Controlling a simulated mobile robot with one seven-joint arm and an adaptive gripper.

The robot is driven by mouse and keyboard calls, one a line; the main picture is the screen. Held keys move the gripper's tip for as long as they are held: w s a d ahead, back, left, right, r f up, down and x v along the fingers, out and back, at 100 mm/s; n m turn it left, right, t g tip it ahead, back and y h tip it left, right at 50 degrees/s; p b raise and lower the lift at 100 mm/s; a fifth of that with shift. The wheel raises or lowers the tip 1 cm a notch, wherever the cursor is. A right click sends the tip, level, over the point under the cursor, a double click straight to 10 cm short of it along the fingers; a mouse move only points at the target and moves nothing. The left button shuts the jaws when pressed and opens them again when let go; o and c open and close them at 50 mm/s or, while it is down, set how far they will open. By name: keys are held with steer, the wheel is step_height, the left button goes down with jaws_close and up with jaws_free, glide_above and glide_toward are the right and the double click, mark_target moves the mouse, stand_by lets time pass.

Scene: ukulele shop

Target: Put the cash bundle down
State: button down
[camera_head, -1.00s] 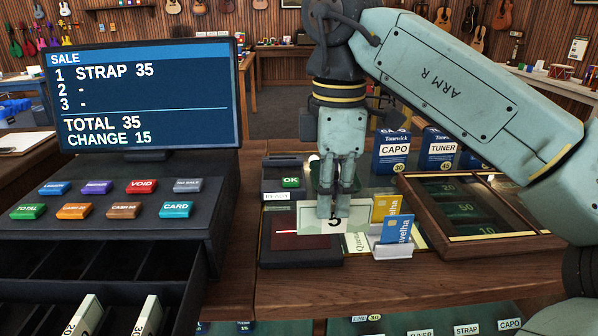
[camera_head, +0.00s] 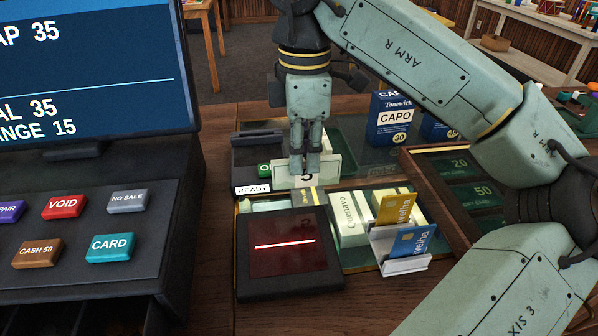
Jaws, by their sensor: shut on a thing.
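The cash bundle (camera_head: 327,172) is a pale green-white block with a dark figure, partly covered by my fingers. My gripper (camera_head: 305,170) points down and is shut on it. The bundle appears just behind the red-lit scanner (camera_head: 290,279), close to the right side of the card terminal marked READY (camera_head: 258,150). I cannot tell whether its underside touches the counter. A dark green tray-like surface (camera_head: 350,135) shows behind it.
Pale boxed packs (camera_head: 348,222) stand in front of the bundle, beside a white holder (camera_head: 404,266) with blue and yellow cards. A blue CAPO box (camera_head: 391,120) stands behind. A wooden case with 20 and 50 slots (camera_head: 430,187) is right; the register (camera_head: 80,215) is left.

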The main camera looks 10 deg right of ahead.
mark_target(303, 185)
step_height(303, 185, down, 5)
steer(key=shift+p, duration=0.65)
steer(key=shift+f, duration=0.15)
steer(key=shift+f, duration=0.1)
steer(key=shift+w+f+b, duration=0.1)
steer(key=shift+f+b, duration=0.05)
steer(key=shift+b, duration=0.15)
steer(key=c, duration=1.7)
jaws_free()
